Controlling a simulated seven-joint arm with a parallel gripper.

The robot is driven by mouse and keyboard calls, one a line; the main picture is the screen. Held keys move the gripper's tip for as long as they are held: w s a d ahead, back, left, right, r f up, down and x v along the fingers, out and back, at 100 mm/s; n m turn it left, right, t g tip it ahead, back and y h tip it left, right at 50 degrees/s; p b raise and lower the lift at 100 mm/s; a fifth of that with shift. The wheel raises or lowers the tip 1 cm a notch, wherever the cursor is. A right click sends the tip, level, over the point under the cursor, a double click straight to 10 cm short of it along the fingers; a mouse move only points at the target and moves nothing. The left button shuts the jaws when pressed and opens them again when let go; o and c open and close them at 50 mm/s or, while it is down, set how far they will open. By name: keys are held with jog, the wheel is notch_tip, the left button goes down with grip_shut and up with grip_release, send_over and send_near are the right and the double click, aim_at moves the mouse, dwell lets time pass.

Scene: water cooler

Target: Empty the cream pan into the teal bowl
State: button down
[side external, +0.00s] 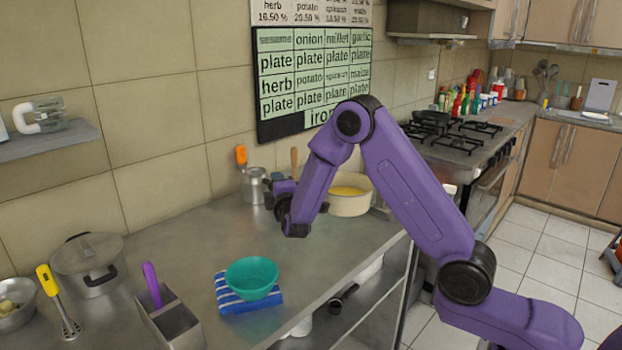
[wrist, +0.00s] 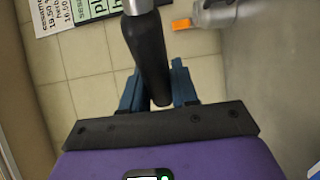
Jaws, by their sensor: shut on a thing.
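The cream pan (side external: 352,207) is at the back right of the steel counter, with yellow contents inside. It looks about level, partly behind my arm; I cannot tell whether it touches the counter. My gripper (side external: 280,196) is left of the pan. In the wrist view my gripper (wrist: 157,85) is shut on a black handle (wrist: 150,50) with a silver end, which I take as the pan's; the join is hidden. The teal bowl (side external: 252,277) stands upright on a folded blue-and-white striped cloth (side external: 228,299) at the counter's front, below my gripper in the picture.
A metal jar (side external: 254,186) and an orange-handled tool (side external: 241,156) stand by the wall. The counter between bowl and wall is clear.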

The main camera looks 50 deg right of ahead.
jog(key=s+a+n+t+y, duration=0.15)
jog(key=a+n+y, duration=0.35)
jog(key=a, duration=1.5)
jog(key=s+a+n+t+y, duration=0.2)
jog(key=a+y, duration=0.5)
jog(key=a, duration=1.2)
notch_tip(320, 180, down, 8)
jog(key=n+g, duration=0.1)
jog(key=shift+m+t, duration=0.25)
jog(key=shift+m, duration=0.65)
jog(key=r, duration=0.4)
jog(key=shift+s, duration=0.2)
jog(key=shift+r, duration=0.1)
jog(key=shift+s+d+r+m+t, duration=0.2)
jog(key=shift+r+m, duration=0.4)
jog(key=shift+r, duration=0.5)
jog(key=shift+w+d+r+m+t, duration=0.1)
jog(key=shift+d+r+m, duration=0.2)
jog(key=shift+r+m, duration=0.55)
jog(key=shift+r+n, duration=0.25)
jog(key=shift+r, duration=0.05)
jog(key=shift+r, duration=0.1)
